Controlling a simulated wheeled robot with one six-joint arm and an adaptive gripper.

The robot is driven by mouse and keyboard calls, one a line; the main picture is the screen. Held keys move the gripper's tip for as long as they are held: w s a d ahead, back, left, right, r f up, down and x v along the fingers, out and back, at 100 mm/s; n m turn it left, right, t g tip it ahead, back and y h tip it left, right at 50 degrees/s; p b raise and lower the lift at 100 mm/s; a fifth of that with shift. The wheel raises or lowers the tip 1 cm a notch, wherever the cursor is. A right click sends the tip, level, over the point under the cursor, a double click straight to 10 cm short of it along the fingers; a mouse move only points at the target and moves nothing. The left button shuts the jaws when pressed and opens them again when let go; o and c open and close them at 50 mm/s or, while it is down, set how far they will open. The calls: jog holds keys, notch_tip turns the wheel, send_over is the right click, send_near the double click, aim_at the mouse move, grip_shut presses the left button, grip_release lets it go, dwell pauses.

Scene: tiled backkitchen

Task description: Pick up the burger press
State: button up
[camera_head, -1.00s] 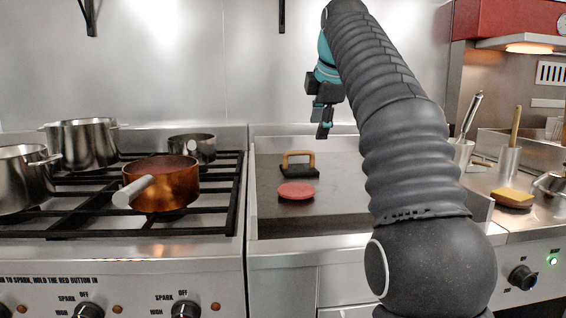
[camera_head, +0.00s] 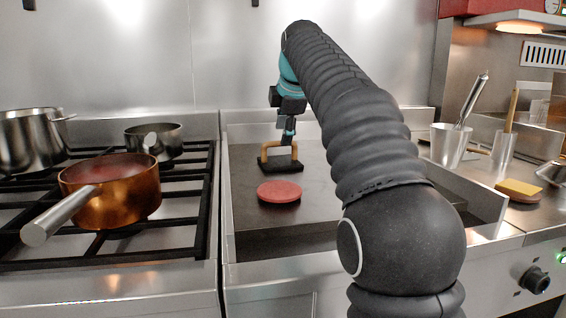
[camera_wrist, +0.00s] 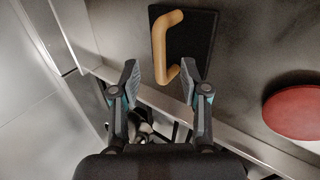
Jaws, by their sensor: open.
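The burger press is a black flat plate (camera_head: 281,166) with a wooden, arch-shaped handle (camera_head: 266,151). It sits on the griddle behind a red round patty (camera_head: 279,191). In the wrist view, the wooden handle (camera_wrist: 162,45) runs lengthwise toward my gripper, and its near end lies between the open fingers. My gripper (camera_wrist: 160,78) is open and empty. In the head view, my gripper (camera_head: 288,138) is at the press's handle and partly overlaps it; I cannot tell whether it touches.
A copper pan (camera_head: 120,195) and steel pots (camera_head: 33,140) stand on the stove left of the griddle. The griddle (camera_head: 285,235) has raised side walls and bare room in front. Utensil holders (camera_head: 449,146) and a yellow sponge-like block (camera_head: 519,188) are at the right.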

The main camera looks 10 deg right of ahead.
jog(key=shift+b+x, duration=0.4)
jog(key=shift+x, duration=2.4)
jog(key=shift+d, duration=0.1)
grip_shut()
jog(key=shift+r, duration=0.1)
